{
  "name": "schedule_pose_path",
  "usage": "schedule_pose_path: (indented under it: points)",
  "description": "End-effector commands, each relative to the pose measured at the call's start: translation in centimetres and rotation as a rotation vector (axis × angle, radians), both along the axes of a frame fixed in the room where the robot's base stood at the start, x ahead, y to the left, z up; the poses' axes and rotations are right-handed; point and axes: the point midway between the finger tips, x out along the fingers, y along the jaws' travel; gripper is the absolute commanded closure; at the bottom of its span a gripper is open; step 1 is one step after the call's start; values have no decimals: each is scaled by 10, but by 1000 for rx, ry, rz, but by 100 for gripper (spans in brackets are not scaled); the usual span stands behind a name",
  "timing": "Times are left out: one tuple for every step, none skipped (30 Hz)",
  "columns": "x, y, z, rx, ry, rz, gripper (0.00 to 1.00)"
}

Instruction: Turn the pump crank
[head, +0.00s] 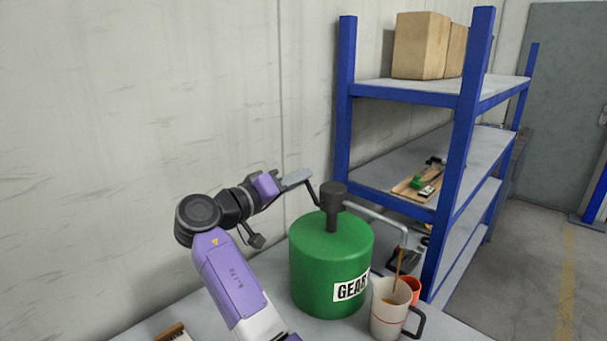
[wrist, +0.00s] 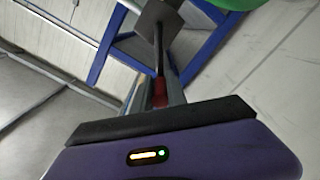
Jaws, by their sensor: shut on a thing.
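The pump (head: 332,198) is a dark head on top of a green drum (head: 318,265) with a "GEAR" label. A grey spout (head: 385,214) runs right from it and bends down. The crank (head: 312,192) is a thin dark arm on the pump's left, rising toward my gripper (head: 298,177). My gripper is shut on the crank's handle, left of the pump and above the drum's level. In the wrist view, a red grip (wrist: 160,92) shows between the fingers, with a dark rod leading away from it. The fingers hide part of the handle.
A white cup (head: 388,312) with a stick and an orange cup (head: 414,286) stand right of the drum on the grey bench (head: 455,331). A blue shelf (head: 455,150) with boxes (head: 420,45) rises behind. A wall is close behind my arm.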

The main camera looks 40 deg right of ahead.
Motion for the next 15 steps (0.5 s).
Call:
schedule_pose_path:
  points:
    - [4,1,1,-3,45,3,100]
    - [5,1,-1,-5,73,2,100]
    - [7,1,-3,-5,111,2,100]
    - [9,1,-4,-6,140,2,100]
    - [10,1,-5,-8,168,2,100]
    - [12,1,-7,-9,206,2,100]
    - [14,2,-9,-10,235,2,100]
    - [15,2,-10,-11,263,2,100]
    - [17,1,-13,-12,301,2,100]
    - [18,1,-14,-12,331,2,100]
    - [19,1,-16,-13,359,2,100]
    - [21,1,-18,-15,397,2,100]
    - [22,1,-20,-16,426,2,100]
    - [23,1,-22,-17,454,2,100]
    - [25,2,-24,-19,492,3,100]
